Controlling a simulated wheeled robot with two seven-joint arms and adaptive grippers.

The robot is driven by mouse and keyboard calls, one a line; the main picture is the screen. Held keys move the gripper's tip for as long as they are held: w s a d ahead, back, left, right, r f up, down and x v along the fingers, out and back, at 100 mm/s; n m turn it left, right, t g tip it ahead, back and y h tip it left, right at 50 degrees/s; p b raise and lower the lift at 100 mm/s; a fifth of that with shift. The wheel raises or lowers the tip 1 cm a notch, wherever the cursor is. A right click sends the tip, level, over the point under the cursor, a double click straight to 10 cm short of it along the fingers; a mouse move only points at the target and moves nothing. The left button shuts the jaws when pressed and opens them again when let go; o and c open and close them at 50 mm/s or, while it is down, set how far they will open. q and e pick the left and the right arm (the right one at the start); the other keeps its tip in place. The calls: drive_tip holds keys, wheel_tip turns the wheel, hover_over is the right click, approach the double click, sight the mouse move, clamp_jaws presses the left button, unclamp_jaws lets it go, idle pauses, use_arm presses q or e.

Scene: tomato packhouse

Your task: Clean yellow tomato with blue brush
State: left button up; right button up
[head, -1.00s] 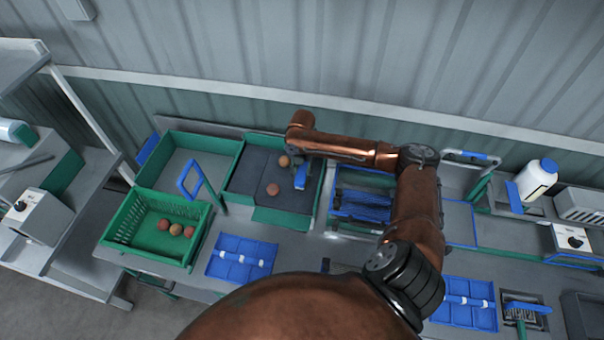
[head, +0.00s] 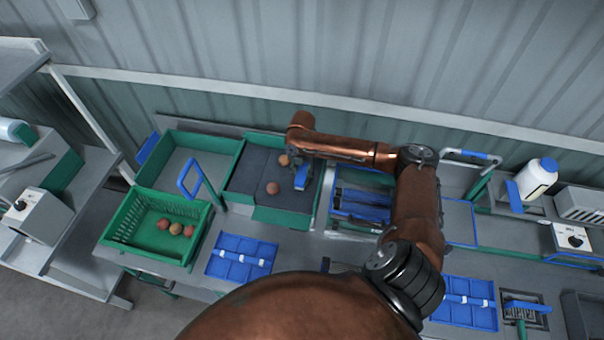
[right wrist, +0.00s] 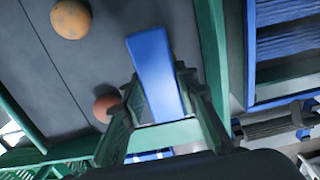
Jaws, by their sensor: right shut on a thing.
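My right gripper (head: 299,186) is over the dark-lined green tray (head: 285,216), pointing down. It is shut on a flat blue block, seemingly the blue brush (head: 301,176). In the right wrist view the brush (right wrist: 156,70) sits between the two fingers (right wrist: 160,120); no bristles can be seen. A yellow-orange tomato (head: 284,160) lies in the tray just left of the gripper and shows at upper left in the right wrist view (right wrist: 71,18). A redder tomato (head: 272,188) lies nearer the front, partly behind a finger in the right wrist view (right wrist: 104,106). My left gripper is not in view.
A green crate (head: 124,218) with several tomatoes stands front left. An empty green-walled tray (head: 190,172) is behind it. Blue brush rollers (head: 362,205) lie right of the dark tray. Blue divided trays (head: 241,257) lie along the front; a white bottle (head: 537,178) stands at right.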

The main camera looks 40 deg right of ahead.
drive_tip(key=shift+w+d, duration=0.7)
drive_tip(key=shift+d, duration=0.1)
drive_tip(key=shift+s, duration=0.1)
drive_tip(key=shift+s+a+r+p, duration=0.1)
drive_tip(key=shift+s+a+p, duration=0.5)
drive_tip(key=shift+a+p, duration=0.4)
drive_tip(key=shift+s+a+p, duration=0.7)
drive_tip(key=shift+p, duration=0.35)
